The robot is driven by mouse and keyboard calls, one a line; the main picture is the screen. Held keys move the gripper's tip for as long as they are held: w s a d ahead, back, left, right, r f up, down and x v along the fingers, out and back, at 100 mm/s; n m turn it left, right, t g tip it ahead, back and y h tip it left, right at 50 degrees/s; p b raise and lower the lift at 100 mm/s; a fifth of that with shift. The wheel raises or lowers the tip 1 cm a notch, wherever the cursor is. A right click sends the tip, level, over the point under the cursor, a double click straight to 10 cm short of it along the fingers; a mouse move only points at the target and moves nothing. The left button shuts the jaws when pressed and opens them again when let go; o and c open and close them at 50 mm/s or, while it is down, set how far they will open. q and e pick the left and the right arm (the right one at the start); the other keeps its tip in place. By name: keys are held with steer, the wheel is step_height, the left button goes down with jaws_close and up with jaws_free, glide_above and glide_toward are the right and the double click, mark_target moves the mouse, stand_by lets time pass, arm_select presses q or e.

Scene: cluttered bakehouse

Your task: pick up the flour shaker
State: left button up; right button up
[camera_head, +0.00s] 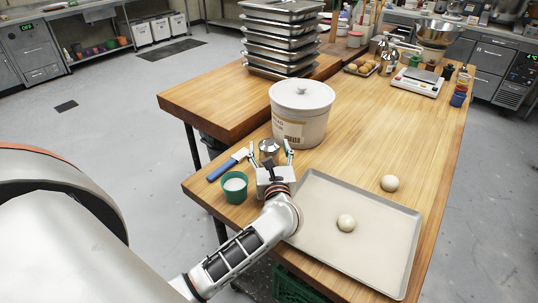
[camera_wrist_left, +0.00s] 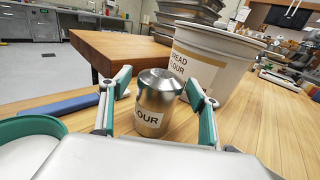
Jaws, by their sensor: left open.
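The flour shaker (camera_wrist_left: 158,104) is a small silver metal can with a domed lid and a white label reading "OUR". It stands upright on the wooden table. In the head view the shaker (camera_head: 268,147) shows just beyond my left gripper (camera_head: 270,155), its lower part hidden by the gripper. In the left wrist view my left gripper (camera_wrist_left: 158,108) is open, with one finger on each side of the shaker. I cannot tell whether the fingers touch it. My right gripper is not in view.
A large white flour bucket (camera_head: 301,117) stands close behind the shaker. A blue-handled scraper (camera_head: 223,170) and a green cup (camera_head: 235,188) lie left of the gripper. A baking tray (camera_head: 320,245) with a dough ball (camera_head: 346,223) is to the right; another ball (camera_head: 390,183) sits beyond.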

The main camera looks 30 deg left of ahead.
arm_select(q)
steer(key=shift+w+a, duration=0.15)
steer(key=shift+w, duration=0.05)
steer(key=c, duration=1.4)
steer(key=shift+r, duration=0.15)
